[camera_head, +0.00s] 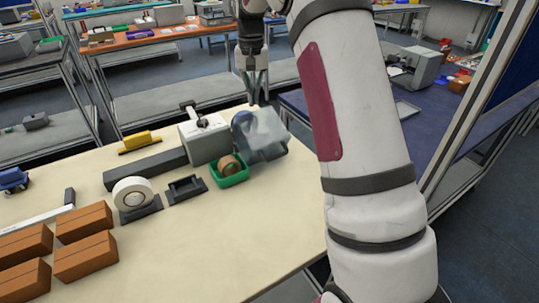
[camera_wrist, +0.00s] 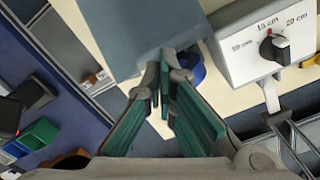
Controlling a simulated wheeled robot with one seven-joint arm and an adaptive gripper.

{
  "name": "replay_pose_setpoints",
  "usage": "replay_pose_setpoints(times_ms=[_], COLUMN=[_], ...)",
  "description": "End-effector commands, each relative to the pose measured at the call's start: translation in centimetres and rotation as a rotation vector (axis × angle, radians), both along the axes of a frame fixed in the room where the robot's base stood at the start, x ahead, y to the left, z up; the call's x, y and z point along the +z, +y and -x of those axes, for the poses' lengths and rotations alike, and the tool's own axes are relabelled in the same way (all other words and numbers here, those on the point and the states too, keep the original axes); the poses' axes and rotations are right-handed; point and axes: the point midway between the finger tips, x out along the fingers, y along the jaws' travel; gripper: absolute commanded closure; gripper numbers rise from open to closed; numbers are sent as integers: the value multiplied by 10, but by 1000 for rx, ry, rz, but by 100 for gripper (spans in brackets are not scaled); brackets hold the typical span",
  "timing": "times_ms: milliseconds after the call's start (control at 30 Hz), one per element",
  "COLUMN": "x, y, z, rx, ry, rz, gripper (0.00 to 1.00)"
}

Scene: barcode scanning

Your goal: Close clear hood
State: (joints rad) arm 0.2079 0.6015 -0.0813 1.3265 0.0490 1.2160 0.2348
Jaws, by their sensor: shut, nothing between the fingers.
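The clear hood (camera_head: 268,134) is a translucent bluish-grey cover at the right end of the grey machine (camera_head: 207,138). It sits tilted over the table's right edge. In the wrist view it seems to be the flat grey-blue panel (camera_wrist: 135,30) just beyond my fingertips. My gripper (camera_head: 254,101) points down above and behind the hood, close to it. Its teal fingers (camera_wrist: 166,62) come together at the tips with nothing held. I cannot tell whether the tips touch the hood. The machine's dial face (camera_wrist: 272,45) is at upper right in the wrist view.
A green bin (camera_head: 232,178) with a brown roll stands in front of the hood. A tape dispenser (camera_head: 135,195), a black tray (camera_head: 187,189) and several brown boxes (camera_head: 84,222) lie to the left. The table's front middle (camera_head: 220,240) is clear.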

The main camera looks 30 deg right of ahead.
Motion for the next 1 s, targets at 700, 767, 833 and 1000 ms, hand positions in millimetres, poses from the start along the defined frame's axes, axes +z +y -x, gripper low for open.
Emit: replay_pose_setpoints(times_ms=[700,767,833,1000], x=[-3,-3,-2,-4], y=[0,0,0,0], z=[-44,-47,-48,-54], rx=[0,-1,-1,-1], ry=[-1,-1,-1,-1], rz=[1,1,1,1], gripper=[100,100,100,100])
